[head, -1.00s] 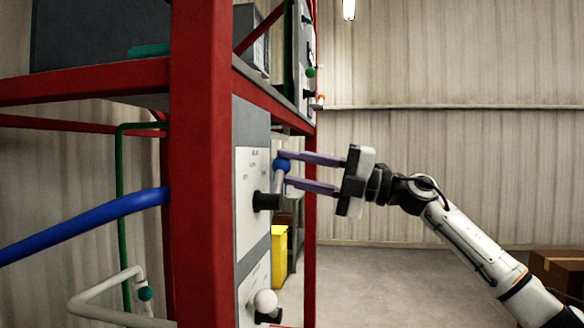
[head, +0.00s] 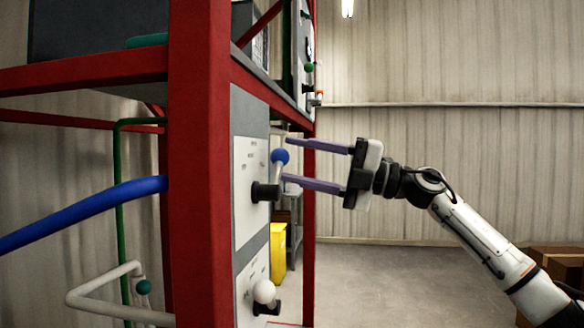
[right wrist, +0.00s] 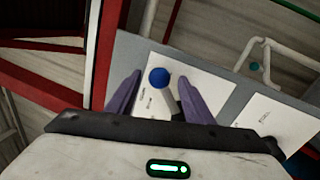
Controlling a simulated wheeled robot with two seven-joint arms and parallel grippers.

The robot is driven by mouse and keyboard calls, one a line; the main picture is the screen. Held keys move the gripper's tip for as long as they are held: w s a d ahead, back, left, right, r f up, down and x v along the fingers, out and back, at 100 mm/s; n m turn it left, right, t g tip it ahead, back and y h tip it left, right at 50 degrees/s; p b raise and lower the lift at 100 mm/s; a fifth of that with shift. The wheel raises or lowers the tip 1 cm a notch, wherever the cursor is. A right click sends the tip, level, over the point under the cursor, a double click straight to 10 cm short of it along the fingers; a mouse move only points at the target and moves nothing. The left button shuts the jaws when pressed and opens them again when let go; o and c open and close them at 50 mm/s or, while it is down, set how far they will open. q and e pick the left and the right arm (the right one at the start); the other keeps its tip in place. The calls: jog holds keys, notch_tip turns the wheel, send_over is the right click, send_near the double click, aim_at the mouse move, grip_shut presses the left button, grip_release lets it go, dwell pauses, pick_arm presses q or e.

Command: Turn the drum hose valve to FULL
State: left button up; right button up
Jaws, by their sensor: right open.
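A valve lever with a blue ball knob (head: 280,156) sticks out and up from a black hub (head: 265,191) on a white label plate (head: 248,170). The label text is too small to read, so I cannot tell its marked setting. My right gripper (head: 287,160) is open, its two purple fingers level with the knob, one above and one below in the head view. In the right wrist view the blue knob (right wrist: 160,77) and its pale stem show between the spread fingers, apparently clear of both. My left gripper is not in view.
A red rack post (head: 200,150) stands close left of the panel. A second valve with a white knob (head: 264,291) sits below. A blue hose (head: 80,213) runs in from the left. A yellow bin (head: 278,248) stands behind.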

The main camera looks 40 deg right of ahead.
pick_arm(q)
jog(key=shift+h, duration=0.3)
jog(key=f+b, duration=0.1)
jog(key=b, duration=0.1)
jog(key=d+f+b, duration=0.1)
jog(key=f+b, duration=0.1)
jog(key=b, duration=0.1)
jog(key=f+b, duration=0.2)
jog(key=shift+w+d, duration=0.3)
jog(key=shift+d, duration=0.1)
pick_arm(e)
jog(key=v, duration=0.8)
jog(key=shift+s+d, duration=0.2)
jog(key=shift+s, duration=0.1)
jog(key=shift+f, duration=0.1)
